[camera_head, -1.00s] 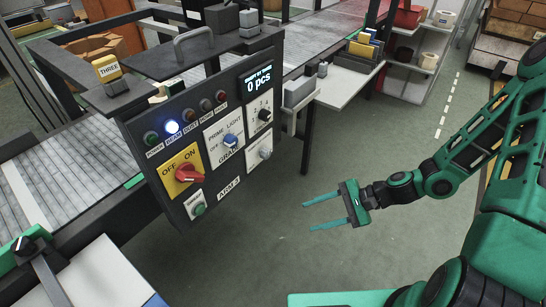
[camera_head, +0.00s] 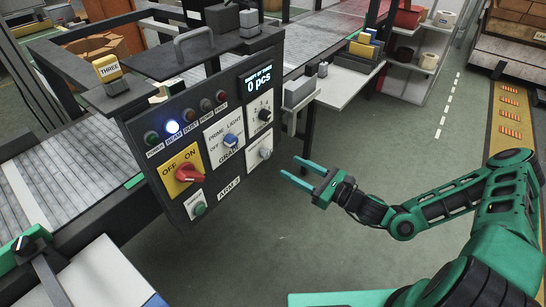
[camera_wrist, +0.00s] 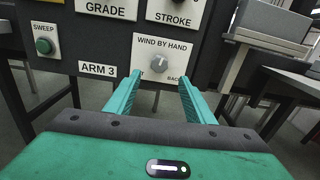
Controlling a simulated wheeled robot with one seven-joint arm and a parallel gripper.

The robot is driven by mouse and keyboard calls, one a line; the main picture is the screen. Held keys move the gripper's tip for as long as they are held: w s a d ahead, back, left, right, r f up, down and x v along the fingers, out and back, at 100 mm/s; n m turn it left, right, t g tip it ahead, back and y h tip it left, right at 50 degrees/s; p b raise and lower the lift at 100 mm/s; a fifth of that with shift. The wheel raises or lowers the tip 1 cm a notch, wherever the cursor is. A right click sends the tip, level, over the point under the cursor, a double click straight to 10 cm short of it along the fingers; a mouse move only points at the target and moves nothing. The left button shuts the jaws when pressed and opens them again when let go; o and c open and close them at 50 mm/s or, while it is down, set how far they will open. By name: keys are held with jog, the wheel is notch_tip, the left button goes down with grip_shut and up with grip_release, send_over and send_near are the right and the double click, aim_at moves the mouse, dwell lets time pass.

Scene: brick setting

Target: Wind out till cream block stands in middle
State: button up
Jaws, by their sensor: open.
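The control panel (camera_head: 222,133) carries a grey round knob (camera_head: 265,153) at its lower right. In the wrist view this knob (camera_wrist: 159,63) sits on a white plate labelled "WIND BY HAND" (camera_wrist: 175,45), with "BACK" at its lower right; its pointer is roughly upward. My gripper (camera_head: 290,165) is open and empty, to the right of the panel and apart from it. In the wrist view its two green fingers (camera_wrist: 158,82) point at the panel, with the knob between their tips in the picture. I cannot make out a cream block in these frames.
The panel also has a red switch (camera_head: 188,174) on yellow, a blue grade knob (camera_head: 230,140), a stroke knob (camera_head: 265,115), a green sweep button (camera_head: 198,209) and a display (camera_head: 257,82) reading "0 pcs". A white side table (camera_head: 344,86) stands behind. Floor at right is clear.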

aim_at(268, 155)
jog(key=x, duration=1)
jog(key=c, duration=1.1)
jog(key=shift+o, duration=0.2)
jog(key=shift+n, duration=2.5)
jog(key=shift+d, duration=0.1)
jog(key=o, duration=1.1)
jog(key=shift+c, duration=0.2)
